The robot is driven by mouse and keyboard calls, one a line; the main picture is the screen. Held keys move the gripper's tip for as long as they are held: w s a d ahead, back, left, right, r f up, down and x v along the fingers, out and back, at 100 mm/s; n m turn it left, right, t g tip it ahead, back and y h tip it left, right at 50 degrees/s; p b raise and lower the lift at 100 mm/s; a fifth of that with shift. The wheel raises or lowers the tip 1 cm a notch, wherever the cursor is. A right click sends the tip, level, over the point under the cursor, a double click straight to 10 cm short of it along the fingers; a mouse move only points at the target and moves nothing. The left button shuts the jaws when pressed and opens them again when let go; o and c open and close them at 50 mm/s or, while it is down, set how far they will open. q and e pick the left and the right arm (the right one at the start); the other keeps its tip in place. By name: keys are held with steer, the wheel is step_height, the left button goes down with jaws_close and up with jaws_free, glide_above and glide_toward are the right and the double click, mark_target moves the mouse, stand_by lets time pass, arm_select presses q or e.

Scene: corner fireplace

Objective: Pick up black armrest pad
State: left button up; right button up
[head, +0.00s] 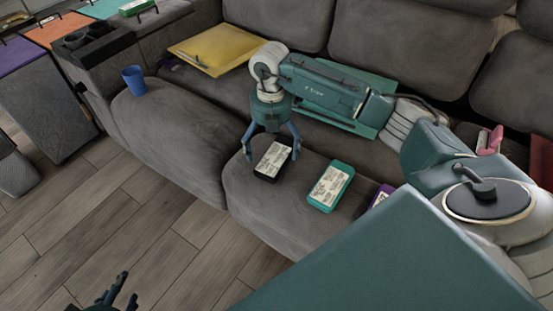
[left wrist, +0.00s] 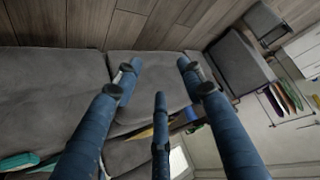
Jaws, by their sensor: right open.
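The black armrest pad (head: 272,160), a small black block with a pale printed top, lies on the front part of the grey sofa seat. My right gripper (head: 272,153) points down over it with fingers spread, one on each side of the pad; I cannot tell whether they touch it. My left gripper (head: 115,292) is low over the floor at the bottom left, away from the sofa. In the left wrist view its fingers (left wrist: 159,75) are spread with nothing between them. I cannot make out the pad in that view.
A teal block (head: 330,187) lies right of the pad, with a purple one (head: 381,196) partly hidden by my arm. A blue cup (head: 134,79) and a yellow flat item (head: 215,49) are on the sofa. Wooden floor (head: 90,210) is clear at the front left.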

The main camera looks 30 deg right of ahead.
mark_target(272, 153)
step_height(272, 153, down, 4)
steer(key=shift+w+r+b, duration=0.1)
steer(key=shift+r+b, duration=0.1)
steer(key=shift+b, duration=0.25)
arm_select(q)
steer(key=w+d+r+t, duration=0.2)
steer(key=w+r+t, duration=0.1)
steer(key=w+r, duration=0.1)
steer(key=shift+w+r+h, duration=0.3)
steer(key=shift+w, duration=0.1)
arm_select(e)
steer(key=c, duration=1.3)
